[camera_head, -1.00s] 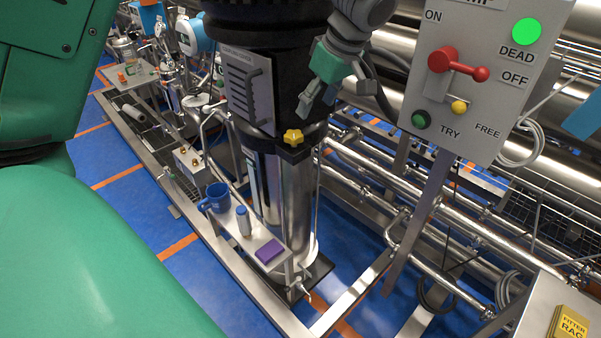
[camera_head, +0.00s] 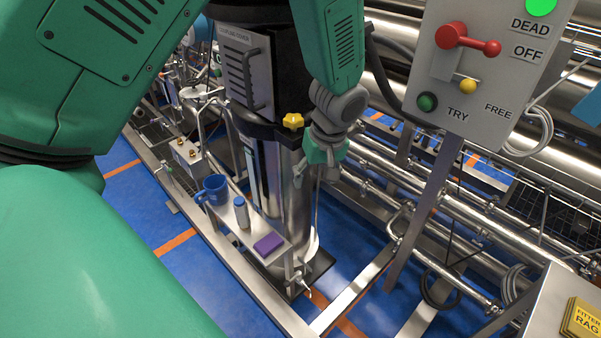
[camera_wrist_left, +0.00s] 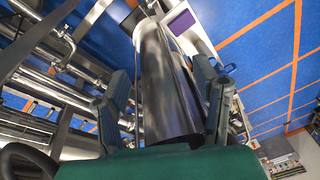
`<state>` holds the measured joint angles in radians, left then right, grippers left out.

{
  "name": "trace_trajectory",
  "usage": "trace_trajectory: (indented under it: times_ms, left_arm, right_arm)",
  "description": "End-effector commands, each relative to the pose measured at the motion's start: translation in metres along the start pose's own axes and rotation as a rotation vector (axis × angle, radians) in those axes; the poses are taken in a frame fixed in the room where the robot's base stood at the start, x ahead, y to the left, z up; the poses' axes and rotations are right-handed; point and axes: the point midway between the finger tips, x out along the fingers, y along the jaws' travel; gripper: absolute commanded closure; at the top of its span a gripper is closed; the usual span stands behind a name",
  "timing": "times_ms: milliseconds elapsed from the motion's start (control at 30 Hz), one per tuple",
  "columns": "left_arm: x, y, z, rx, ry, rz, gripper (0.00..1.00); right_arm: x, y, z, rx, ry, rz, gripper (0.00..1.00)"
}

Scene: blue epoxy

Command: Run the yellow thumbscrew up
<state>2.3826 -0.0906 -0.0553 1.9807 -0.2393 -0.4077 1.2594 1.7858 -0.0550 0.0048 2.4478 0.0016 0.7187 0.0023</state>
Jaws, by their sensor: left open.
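The yellow thumbscrew (camera_head: 292,121) sits on the dark collar around the upright steel cylinder (camera_head: 297,190), below the black housing. My left gripper (camera_head: 316,178) is just right of the thumbscrew and lower than it in the head view, pointing down beside the cylinder. Its fingers are apart with nothing held. In the left wrist view the open fingers (camera_wrist_left: 161,85) stand to either side of the cylinder in the picture; I cannot tell whether they touch it. The thumbscrew does not show there. My right gripper is in neither view.
A grey switch panel (camera_head: 490,80) with a red lever stands at the right. Steel pipes (camera_head: 400,180) run behind, right of the cylinder.

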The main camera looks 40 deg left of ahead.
Motion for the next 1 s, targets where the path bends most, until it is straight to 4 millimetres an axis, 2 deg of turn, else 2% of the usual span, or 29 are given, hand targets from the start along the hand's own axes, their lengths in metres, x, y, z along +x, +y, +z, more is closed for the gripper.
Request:
trace_trajectory:
  times_ms: [100, 600, 800, 1000]
  left_arm:
    - [0.024, -0.004, 0.013, 0.056, -0.018, 0.009, 0.45]
    - [0.108, -0.024, 0.065, 0.3, -0.074, 0.064, 0.45]
    - [0.134, -0.034, 0.084, 0.385, -0.086, 0.086, 0.45]
    - [0.147, -0.04, 0.094, 0.432, -0.09, 0.099, 0.45]
  right_arm:
    - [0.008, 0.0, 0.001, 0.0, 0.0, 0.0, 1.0]
    - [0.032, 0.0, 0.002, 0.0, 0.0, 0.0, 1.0]
    - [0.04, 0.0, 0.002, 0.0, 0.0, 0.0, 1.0]
    - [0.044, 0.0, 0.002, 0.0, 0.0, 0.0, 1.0]
